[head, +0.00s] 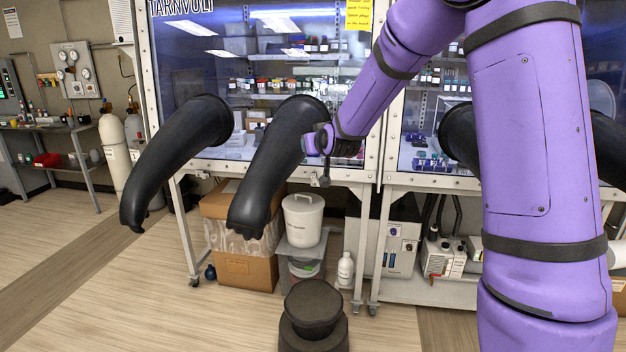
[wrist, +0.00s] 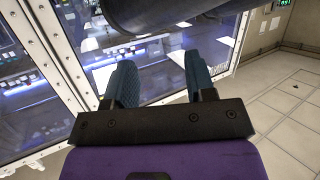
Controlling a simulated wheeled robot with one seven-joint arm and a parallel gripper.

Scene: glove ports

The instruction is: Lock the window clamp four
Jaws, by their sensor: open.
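A dark, narrow lever-like part with a rounded lower end (head: 325,181) hangs by the lower window frame in the head view, beside my wrist. It may be a window clamp, but I cannot read a number or tell whether it is locked. My gripper (wrist: 160,82) is open in the wrist view, its two teal fingers apart with nothing held between them. In the head view its fingers are hidden, with the end of my arm just right of a black glove. No clamp shows clearly in the wrist view.
A black glove (head: 277,155) hangs out right beside my wrist and also crosses the top of the wrist view (wrist: 165,12). Another glove (head: 172,160) hangs further left. The pale window frame (head: 380,150) stands close. A white bucket (head: 303,220) and a cardboard box (head: 240,265) stand below.

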